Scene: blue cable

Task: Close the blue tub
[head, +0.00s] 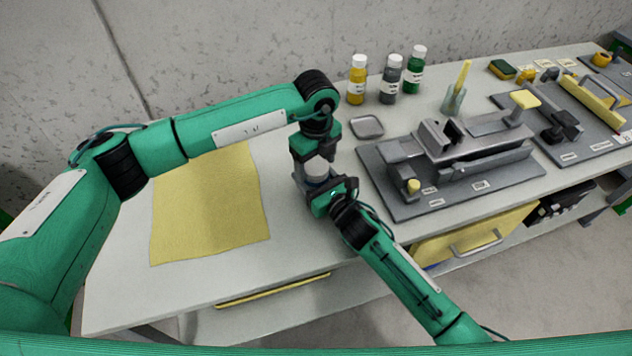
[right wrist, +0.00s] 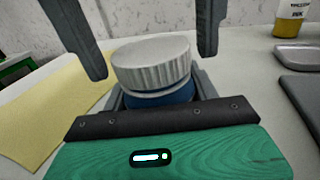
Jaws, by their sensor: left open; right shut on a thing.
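The blue tub (right wrist: 165,96) stands upright, with its white ribbed lid (right wrist: 152,65) resting on top. The lid also shows between the grippers in the head view (head: 316,168). My right gripper (right wrist: 160,90) is shut on the blue body below the lid. My left gripper (head: 315,163) comes down from above and is open, its two fingers on either side of the lid with gaps in the right wrist view. Most of the tub is hidden by the grippers in the head view. I cannot tell how tight the lid sits.
A yellow mat (head: 208,210) lies left of the tub on the pale bench (head: 110,290). A small grey tray (head: 367,127) and a grey board (head: 400,205) with a clamp-like device stand to the right. Paint bottles (head: 390,80) stand behind.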

